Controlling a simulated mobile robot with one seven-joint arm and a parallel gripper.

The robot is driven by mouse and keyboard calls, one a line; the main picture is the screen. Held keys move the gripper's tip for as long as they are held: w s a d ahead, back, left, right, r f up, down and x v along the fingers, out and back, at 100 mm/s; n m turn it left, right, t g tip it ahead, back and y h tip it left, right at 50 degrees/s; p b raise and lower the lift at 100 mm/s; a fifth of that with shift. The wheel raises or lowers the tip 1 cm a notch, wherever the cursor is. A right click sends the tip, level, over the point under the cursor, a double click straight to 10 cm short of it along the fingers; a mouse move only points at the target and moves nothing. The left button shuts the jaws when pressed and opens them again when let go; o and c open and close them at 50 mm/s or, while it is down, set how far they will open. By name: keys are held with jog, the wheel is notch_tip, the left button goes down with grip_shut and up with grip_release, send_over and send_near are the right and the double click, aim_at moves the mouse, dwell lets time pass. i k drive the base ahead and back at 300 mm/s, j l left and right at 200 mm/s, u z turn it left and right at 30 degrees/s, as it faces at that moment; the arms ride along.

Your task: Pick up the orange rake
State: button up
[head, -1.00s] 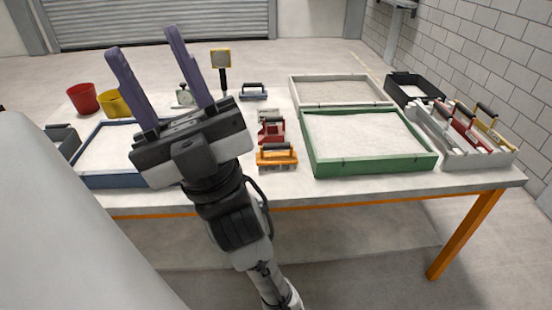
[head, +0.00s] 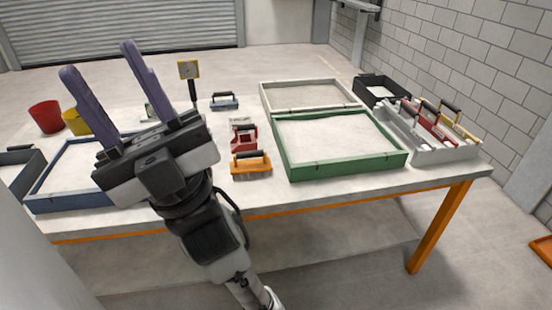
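The orange rake (head: 251,166) has a black handle on top and lies at the table's front edge, left of the green-framed sandbed. It looks upright on its base, and nothing covers it. My gripper (head: 98,60) is raised in the left of the picture with its two purple fingers pointing up and spread apart. It is open and empty. In the picture it is left of the rake and apart from it.
A green-framed sandbed (head: 399,160), a white-framed one (head: 268,100) and a blue-framed one (head: 62,205) stand on the table (head: 300,197). Behind the rake are a red tool (head: 243,139) and a blue tool (head: 224,103). A grey tool tray (head: 448,154) is at right.

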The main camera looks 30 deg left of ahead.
aim_at(254, 166)
jog(key=k+j, duration=0.1)
jog(key=j, duration=0.35)
jog(key=k+j+z, duration=0.1)
jog(key=j, duration=0.3)
jog(key=k+j, duration=0.1)
jog(key=j, duration=0.35)
jog(key=k+j, duration=0.1)
jog(key=j, duration=0.3)
jog(key=k+j+z, duration=0.1)
jog(key=j, duration=0.35)
jog(key=k+j, duration=0.1)
jog(key=j, duration=0.3)
jog(key=i+j, duration=0.1)
jog(key=j, duration=0.25)
jog(key=j+z, duration=0.1)
jog(key=j, duration=0.25)
jog(key=i, duration=0.2)
